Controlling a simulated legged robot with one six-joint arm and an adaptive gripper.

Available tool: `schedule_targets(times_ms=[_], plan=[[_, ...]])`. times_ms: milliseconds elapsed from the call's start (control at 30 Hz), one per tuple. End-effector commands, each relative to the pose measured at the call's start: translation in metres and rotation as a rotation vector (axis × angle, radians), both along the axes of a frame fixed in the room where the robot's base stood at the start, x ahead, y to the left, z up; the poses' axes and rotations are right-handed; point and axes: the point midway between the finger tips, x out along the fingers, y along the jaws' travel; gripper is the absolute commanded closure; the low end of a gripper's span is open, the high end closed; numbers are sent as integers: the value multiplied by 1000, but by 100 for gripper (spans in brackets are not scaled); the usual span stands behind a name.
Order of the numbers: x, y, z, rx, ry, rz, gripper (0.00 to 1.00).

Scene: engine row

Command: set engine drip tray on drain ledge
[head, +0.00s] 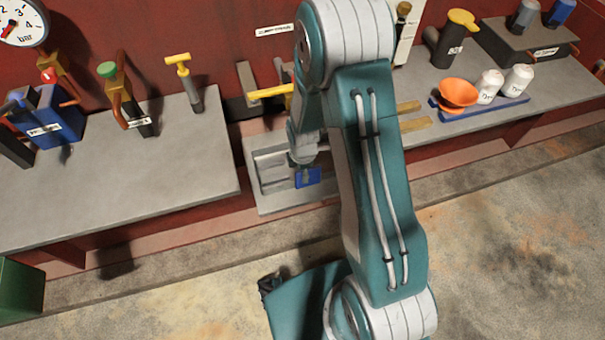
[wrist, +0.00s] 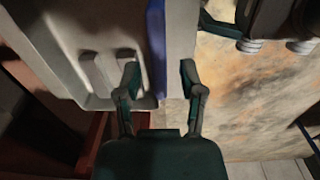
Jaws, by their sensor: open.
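The drip tray is a pale grey shallow tray (head: 272,186) with raised ribs, low in the gap between the two grey benches in the head view. It has a blue patch (head: 308,178) at its front edge. In the wrist view the grey tray (wrist: 75,45) fills the upper left, with a blue strip (wrist: 157,45) along its edge. My gripper (wrist: 161,78) is open, its two fingers on either side of the tray's blue-striped edge. Contact cannot be told. My arm hides part of the tray in the head view. I cannot clearly make out the drain ledge.
The left bench (head: 190,160) holds valves and a blue unit (head: 50,115). The right bench (head: 560,95) holds an orange funnel (head: 457,93) and white bottles on a blue tray. A yellow handle (head: 270,92) stands behind the tray. The floor in front is open.

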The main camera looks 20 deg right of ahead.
Motion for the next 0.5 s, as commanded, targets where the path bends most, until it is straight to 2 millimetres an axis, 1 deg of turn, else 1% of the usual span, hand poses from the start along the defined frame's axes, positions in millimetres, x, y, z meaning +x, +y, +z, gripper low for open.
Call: schedule_targets(times_ms=[33,300,500], plan=[[0,-1,10,1,-4,-1,49],[0,0,61,0,-5,-1,49],[-1,0,91,0,-3,-1,49]])
